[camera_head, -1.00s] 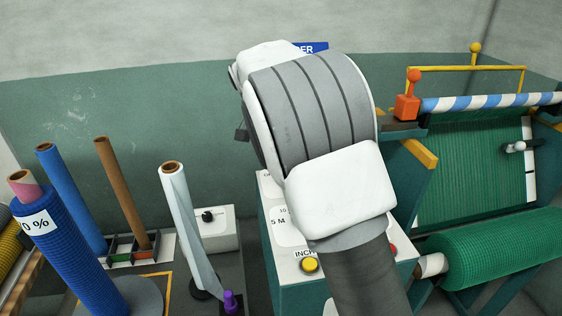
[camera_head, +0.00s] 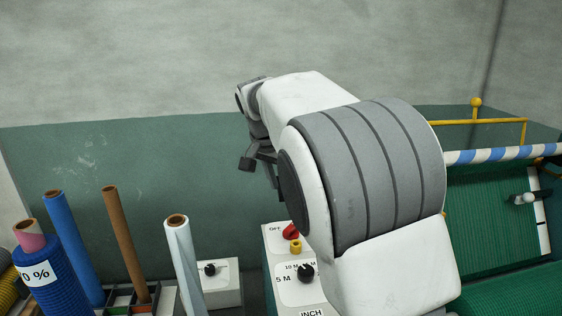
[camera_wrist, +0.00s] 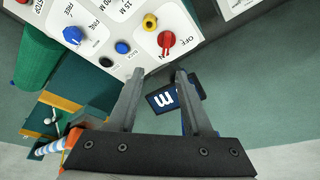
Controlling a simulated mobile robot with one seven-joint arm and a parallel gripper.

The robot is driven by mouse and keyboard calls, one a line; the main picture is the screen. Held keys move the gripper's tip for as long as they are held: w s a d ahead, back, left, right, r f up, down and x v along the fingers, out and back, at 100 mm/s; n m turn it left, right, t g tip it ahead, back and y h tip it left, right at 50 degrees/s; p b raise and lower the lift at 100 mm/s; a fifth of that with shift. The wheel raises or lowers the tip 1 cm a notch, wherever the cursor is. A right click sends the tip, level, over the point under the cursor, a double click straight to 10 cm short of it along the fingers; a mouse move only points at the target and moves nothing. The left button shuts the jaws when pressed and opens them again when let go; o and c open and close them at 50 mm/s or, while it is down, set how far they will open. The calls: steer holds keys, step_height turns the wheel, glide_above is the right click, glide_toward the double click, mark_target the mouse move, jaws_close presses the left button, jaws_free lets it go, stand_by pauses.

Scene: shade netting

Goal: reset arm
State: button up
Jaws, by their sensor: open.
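My arm crosses the middle of the head view, and my gripper (camera_head: 262,165) shows small at its far end, partly hidden behind my own wrist. In the wrist view my gripper (camera_wrist: 155,78) has its two fingers apart with nothing held between them. The gripper hangs above and in front of the control panel (camera_wrist: 120,50). The panel has a red knob (camera_wrist: 166,40), a yellow button (camera_wrist: 150,22) and blue knobs. A dark blue sign with a white letter (camera_wrist: 163,99) shows beyond the fingers.
Upright rolls stand at the left: a blue net roll (camera_head: 50,285), a brown tube (camera_head: 126,245) and a white roll (camera_head: 183,262). A machine with green netting (camera_head: 490,225) and a striped bar (camera_head: 500,154) stands at the right. The upper left is clear.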

steer(key=s+d+r+n+y, duration=0.2)
steer(key=s+d+r+n, duration=0.15)
steer(key=s+d, duration=0.9)
steer(key=s+d+f+n+t, duration=0.1)
steer(key=s+f, duration=0.2)
steer(key=s, duration=0.7)
steer(key=s+d+f+n+t, duration=0.1)
steer(key=s+f+n, duration=0.1)
steer(key=s, duration=0.7)
steer(key=shift+s+d+f, duration=0.4)
steer(key=shift+f, duration=0.05)
